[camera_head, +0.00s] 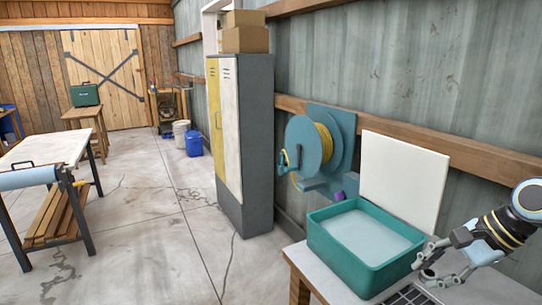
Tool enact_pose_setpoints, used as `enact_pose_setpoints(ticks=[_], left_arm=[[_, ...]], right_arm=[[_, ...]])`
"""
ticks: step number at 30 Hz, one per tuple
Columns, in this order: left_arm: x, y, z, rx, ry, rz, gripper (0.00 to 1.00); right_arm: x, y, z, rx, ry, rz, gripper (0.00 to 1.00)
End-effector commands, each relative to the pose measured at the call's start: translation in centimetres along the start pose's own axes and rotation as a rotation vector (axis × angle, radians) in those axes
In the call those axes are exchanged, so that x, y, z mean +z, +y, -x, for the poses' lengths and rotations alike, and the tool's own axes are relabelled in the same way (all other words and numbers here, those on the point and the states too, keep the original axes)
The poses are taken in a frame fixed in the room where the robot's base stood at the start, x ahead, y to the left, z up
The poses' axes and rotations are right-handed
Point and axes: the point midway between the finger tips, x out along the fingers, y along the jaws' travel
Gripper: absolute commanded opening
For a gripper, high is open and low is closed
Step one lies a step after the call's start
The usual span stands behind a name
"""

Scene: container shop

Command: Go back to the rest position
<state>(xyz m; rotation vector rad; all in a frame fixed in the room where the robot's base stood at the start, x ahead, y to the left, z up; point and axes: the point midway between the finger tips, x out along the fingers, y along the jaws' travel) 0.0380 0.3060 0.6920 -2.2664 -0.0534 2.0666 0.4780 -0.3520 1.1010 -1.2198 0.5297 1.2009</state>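My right gripper (424,272) is at the lower right, over the near table. Its arm comes in from the right edge. Its two dark fingers point left and look spread apart, with nothing seen between them. The fingers are close to the right wall of a teal basin (368,279); whether they touch it I cannot tell. My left gripper is not in view.
The near table (301,262) bears the basin, a pale upright board (402,178) and a dark grid-like item (410,296). A locker (240,145) and a wall-mounted hose reel (312,143) stand behind. A workbench (45,150) is at left; the floor between is clear.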

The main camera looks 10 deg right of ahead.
Motion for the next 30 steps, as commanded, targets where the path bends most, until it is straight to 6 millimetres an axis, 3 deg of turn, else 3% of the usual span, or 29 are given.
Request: enact_pose_setpoints(ticks=[1, 3, 6, 12, 23, 30], left_arm=[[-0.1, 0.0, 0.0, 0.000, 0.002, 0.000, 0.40], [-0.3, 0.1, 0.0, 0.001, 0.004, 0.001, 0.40], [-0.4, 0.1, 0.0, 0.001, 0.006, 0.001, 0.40], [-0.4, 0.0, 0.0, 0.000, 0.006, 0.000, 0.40], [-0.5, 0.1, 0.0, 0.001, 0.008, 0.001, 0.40], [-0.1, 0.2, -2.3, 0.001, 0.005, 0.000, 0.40]], right_arm=[[2.8, 3.4, -1.7, 0.048, 0.018, 0.188, 0.22], [5.7, 7.3, -2.6, 0.108, 0.060, 0.466, 0.22], [8.5, 11.1, -2.4, 0.171, 0.111, 0.760, 0.22], [11.8, 15.6, 0.1, 0.274, 0.187, 1.127, 0.22], [14.4, 20.2, 6.4, 0.468, 0.282, 1.489, 0.22], [11.4, 22.2, 0.5, 0.488, 0.269, 1.486, 0.22]])
